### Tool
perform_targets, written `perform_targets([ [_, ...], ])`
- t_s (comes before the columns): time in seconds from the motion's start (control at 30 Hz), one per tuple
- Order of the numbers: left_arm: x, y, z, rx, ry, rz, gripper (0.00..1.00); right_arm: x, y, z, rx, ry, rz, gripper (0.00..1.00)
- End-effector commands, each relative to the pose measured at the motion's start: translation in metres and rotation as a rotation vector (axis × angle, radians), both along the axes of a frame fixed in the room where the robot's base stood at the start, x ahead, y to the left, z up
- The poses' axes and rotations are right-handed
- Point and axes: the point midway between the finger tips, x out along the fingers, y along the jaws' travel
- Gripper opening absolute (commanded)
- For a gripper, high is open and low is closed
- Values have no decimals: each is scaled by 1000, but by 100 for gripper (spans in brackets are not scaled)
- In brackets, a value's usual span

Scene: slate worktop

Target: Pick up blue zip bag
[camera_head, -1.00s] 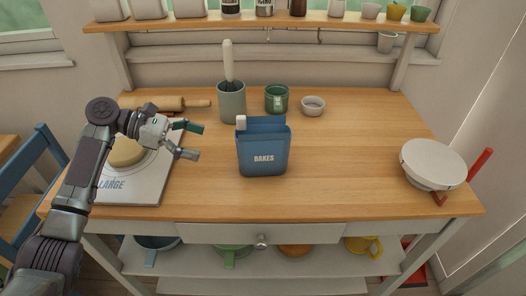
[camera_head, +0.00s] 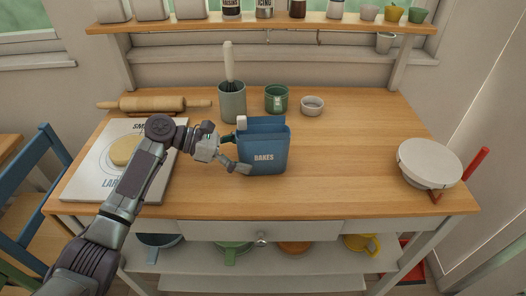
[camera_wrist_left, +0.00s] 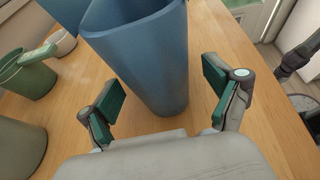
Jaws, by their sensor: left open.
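The blue zip bag (camera_head: 264,150), labelled "BAKES", stands upright near the middle of the wooden worktop. In the left wrist view the bag (camera_wrist_left: 146,52) stands just ahead of the fingers, its lower end toward the gap between them. My left gripper (camera_head: 236,150) is at the bag's left side in the head view. Its green-padded fingers (camera_wrist_left: 160,100) are spread apart and hold nothing. I cannot tell whether a finger touches the bag.
A grey crock (camera_head: 232,102) with a utensil, a green mug (camera_head: 276,98) and a small bowl (camera_head: 312,105) stand behind the bag. A rolling pin (camera_head: 152,104) and white board (camera_head: 88,182) lie left.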

Motion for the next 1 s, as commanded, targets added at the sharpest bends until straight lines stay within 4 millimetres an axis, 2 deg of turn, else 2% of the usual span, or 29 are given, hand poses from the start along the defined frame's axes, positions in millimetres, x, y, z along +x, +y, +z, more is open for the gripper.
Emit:
perform_targets([
  [0.1,1,-13,-4,-1,1,0,90,-5,0,2,-1,7,0,64],
  [0.33,1,-14,-6,0,0,1,88,-12,-1,1,-2,19,0,64],
  [0.7,1,-14,-5,-1,-1,1,27,-12,-1,1,-2,19,0,64],
  [1.0,2,-14,-2,-1,-3,1,26,-11,-1,0,-2,17,0,64],
])
